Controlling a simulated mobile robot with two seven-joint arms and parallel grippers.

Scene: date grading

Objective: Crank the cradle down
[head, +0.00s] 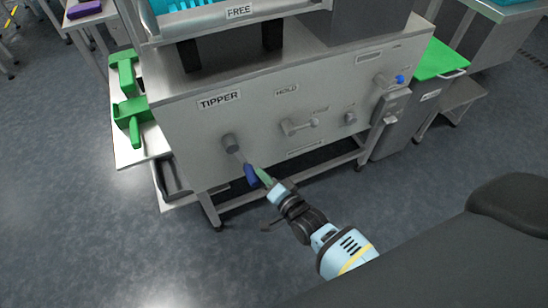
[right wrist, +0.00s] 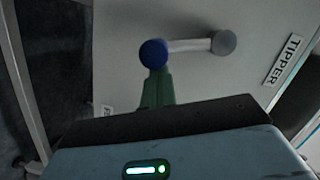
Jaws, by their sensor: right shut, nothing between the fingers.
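The tipper crank is on the front of the steel machine, below the TIPPER label (head: 219,100). Its grey hub (head: 230,142) carries an arm that slopes down and right to a blue knob (head: 251,174). The right wrist view shows the blue knob (right wrist: 154,53), the crank arm (right wrist: 188,45) and the hub (right wrist: 224,42). My right gripper (head: 263,176) has green fingers, closed together with nothing held. Its tips are right at the knob; I cannot tell whether they touch. The metal cradle (head: 170,31) is at the top, cut off by the frame, with a turquoise crate (head: 185,4) in it. My left gripper is out of view.
A HOLD lever (head: 290,127) and a smaller knob (head: 350,117) are further right on the panel. A blue-tipped tap (head: 399,79) is near the panel's right end. Green holders (head: 131,112) stand on a side table at left. The floor in front is clear.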

